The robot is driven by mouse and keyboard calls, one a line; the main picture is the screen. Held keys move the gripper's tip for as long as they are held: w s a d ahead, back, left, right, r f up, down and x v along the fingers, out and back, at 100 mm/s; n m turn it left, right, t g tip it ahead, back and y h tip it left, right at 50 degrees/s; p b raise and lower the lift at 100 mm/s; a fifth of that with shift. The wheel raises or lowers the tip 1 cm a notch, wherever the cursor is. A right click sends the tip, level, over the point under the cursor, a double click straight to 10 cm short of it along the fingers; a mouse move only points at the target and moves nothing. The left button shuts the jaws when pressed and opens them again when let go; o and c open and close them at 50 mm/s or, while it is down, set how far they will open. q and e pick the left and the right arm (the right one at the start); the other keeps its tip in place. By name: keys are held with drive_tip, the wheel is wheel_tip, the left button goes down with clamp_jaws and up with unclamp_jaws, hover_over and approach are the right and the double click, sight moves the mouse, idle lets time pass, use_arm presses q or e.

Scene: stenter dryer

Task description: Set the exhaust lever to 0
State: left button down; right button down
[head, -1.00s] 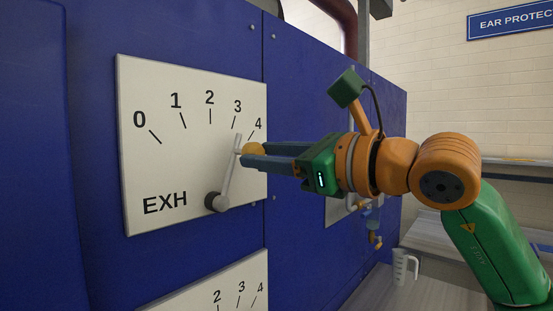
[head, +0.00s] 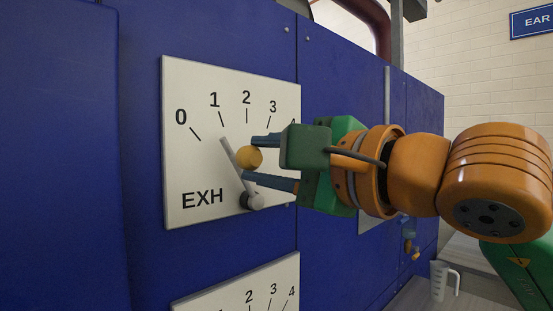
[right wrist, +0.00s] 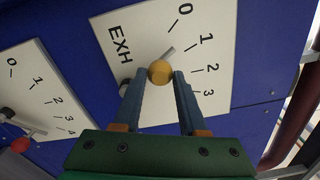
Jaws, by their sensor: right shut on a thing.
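The exhaust lever (head: 229,148) is a grey bar with a yellow knob (head: 249,158), on the white EXH plate (head: 180,165) marked from 0 upward. Its tip points at about the 1 mark, leaning left of upright. My right gripper (head: 249,160) comes in from the right, shut on the lever's knob. In the right wrist view the two blue fingers lie on either side of the yellow knob (right wrist: 160,72), and the lever's tip (right wrist: 168,52) shows beyond it. The 4 label is mostly hidden behind my gripper. My left gripper is not in view.
A second numbered plate (head: 240,285) sits just below; in the right wrist view it has a lever with a red knob (right wrist: 21,144). A clear measuring jug (head: 439,280) stands on the bench at the right. The blue panel (head: 60,150) to the left is clear.

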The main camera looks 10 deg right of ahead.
drive_tip(key=shift+s+a+f+n, duration=0.3)
drive_tip(key=shift+a+f+n, duration=0.2)
drive_tip(key=shift+n, duration=0.4)
drive_tip(key=shift+b, duration=0.3)
drive_tip(key=shift+c, duration=2.3)
unclamp_jaws()
drive_tip(key=shift+a, duration=0.1)
drive_tip(key=b+v, duration=0.3)
drive_tip(key=v, duration=0.4)
